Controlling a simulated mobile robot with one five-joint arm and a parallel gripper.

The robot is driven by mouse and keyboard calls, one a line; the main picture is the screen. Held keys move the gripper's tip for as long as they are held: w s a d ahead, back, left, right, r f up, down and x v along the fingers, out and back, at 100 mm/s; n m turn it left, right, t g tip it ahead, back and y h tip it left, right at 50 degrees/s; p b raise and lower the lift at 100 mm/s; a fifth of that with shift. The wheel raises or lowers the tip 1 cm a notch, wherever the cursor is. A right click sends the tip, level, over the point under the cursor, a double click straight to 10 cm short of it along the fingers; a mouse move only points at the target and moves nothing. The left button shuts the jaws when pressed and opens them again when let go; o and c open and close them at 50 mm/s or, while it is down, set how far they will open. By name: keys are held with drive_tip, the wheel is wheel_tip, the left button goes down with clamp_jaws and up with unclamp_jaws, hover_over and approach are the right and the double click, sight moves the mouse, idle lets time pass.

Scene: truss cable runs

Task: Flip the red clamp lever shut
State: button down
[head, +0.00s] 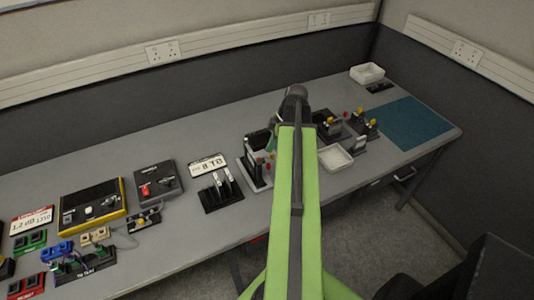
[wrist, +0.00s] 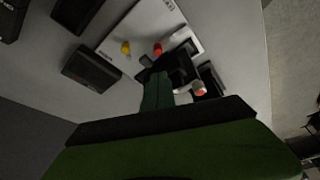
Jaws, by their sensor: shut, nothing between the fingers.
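My gripper (wrist: 157,82) is shut and empty in the wrist view, its greenish fingers reaching over a pale plate (wrist: 128,36). A red knob-like end (wrist: 158,49), probably of the clamp lever, stands beyond the fingertips, with a yellow knob (wrist: 126,47) to its left. A second, pale part with a red-orange tip (wrist: 199,89) lies right of the fingers, beside a black fixture (wrist: 183,66). I cannot tell which red part is the lever, nor whether the fingers touch anything. In the head view my arm partly hides this pale-based fixture (head: 246,174).
Left of it stand a black rack (head: 222,196), a black box with a red switch (head: 156,182) and a yellow-edged panel (head: 92,206). To the right are a white tray (head: 335,158), fixtures with yellow knobs (head: 363,126) and a clear blue mat (head: 405,122).

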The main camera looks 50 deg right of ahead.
drive_tip(key=b, duration=0.7)
hover_over(271, 173)
drive_tip(key=w, duration=0.4)
drive_tip(key=f, duration=0.8)
drive_tip(key=shift+s+d, duration=0.2)
drive_tip(key=shift+d, duration=0.05)
drive_tip(key=shift+w+a+f+b, duration=0.15)
drive_tip(key=shift+f+b, duration=0.2)
drive_tip(key=shift+b, duration=0.15)
drive_tip(key=shift+r, duration=0.1)
